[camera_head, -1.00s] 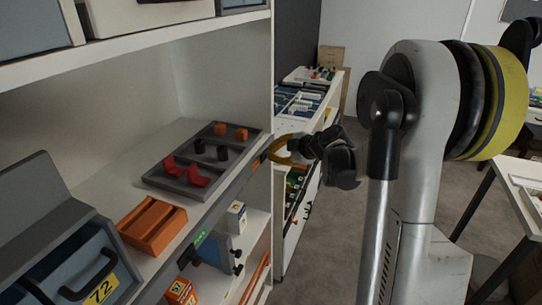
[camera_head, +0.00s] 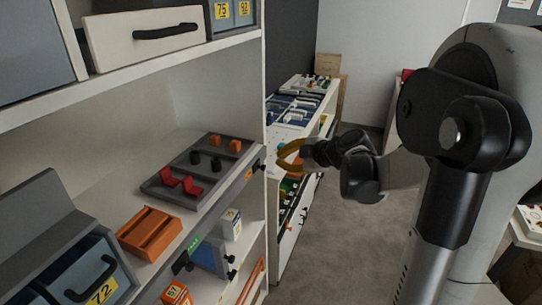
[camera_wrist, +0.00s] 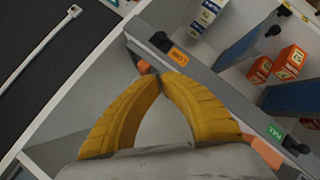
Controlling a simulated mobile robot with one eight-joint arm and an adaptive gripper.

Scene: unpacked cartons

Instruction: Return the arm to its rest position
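My gripper (camera_head: 280,155) has two curved yellow fingers. In the wrist view the fingertips (camera_wrist: 160,77) meet, with nothing held between them. In the head view it hangs in the air just right of the shelf's upright edge, near the end of a grey sorting tray (camera_head: 215,177). My arm reaches in from the right and fills much of that side, bent at a large black joint. The tray holds red, black and orange pieces in separate compartments.
The white shelf (camera_head: 170,283) carries an orange tray (camera_head: 149,236) and a blue-grey bin marked 72 (camera_head: 65,270). Small boxes (camera_head: 232,224) sit on the level below. A second shelf unit (camera_head: 297,103) stands behind my gripper. Grey floor (camera_head: 335,235) lies open between shelf and arm.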

